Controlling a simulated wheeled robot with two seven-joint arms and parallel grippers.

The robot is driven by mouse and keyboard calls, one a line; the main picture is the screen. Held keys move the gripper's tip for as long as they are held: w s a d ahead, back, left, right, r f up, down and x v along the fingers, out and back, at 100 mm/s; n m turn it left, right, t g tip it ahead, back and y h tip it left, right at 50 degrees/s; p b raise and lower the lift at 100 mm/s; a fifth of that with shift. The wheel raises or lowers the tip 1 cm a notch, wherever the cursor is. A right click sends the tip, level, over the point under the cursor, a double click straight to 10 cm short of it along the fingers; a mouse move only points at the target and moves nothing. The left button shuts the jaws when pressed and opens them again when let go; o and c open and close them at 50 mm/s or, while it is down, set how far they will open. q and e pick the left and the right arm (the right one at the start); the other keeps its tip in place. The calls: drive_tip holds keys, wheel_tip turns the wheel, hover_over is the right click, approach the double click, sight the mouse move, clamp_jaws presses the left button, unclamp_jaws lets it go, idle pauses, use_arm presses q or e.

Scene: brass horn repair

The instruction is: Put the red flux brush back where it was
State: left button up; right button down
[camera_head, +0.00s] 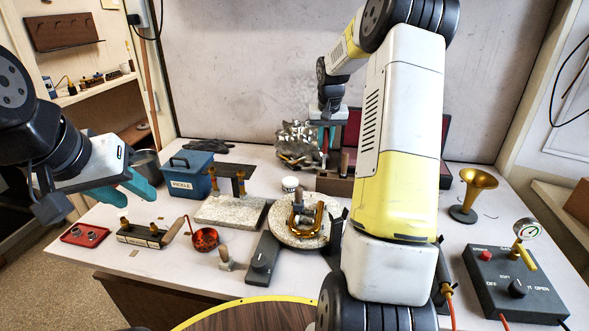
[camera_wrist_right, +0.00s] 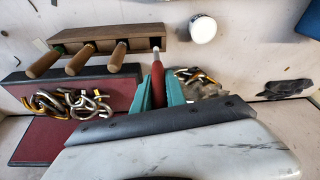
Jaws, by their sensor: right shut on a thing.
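The red flux brush (camera_wrist_right: 158,84) is held between the teal fingers of my right gripper (camera_wrist_right: 159,90), which is shut on it. Its pale tip points toward the right end of a wooden rack (camera_wrist_right: 142,31). I cannot tell whether the tip is in the rack or just in front of it. Several wooden-handled tools (camera_wrist_right: 80,60) stand in the rack to the left of the brush. In the head view my right gripper (camera_head: 326,136) is at the back, above the rack (camera_head: 333,184). My left gripper (camera_head: 124,197) is open and empty over the table's left side.
A white jar (camera_wrist_right: 203,29) stands near the rack. A silvery crumpled heap (camera_head: 294,140) is behind. A blue PICKLE box (camera_head: 188,175), a round turntable (camera_head: 283,226) and a control box (camera_head: 512,285) occupy the table.

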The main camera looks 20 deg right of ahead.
sight(324, 164)
wheel_tip(324, 164, down, 9)
drive_tip(key=shift+r, duration=0.1)
idle(0.3)
drive_tip(key=shift+f, duration=0.2)
drive_tip(key=c, duration=1.4)
unclamp_jaws()
drive_tip(key=shift+o, duration=0.2)
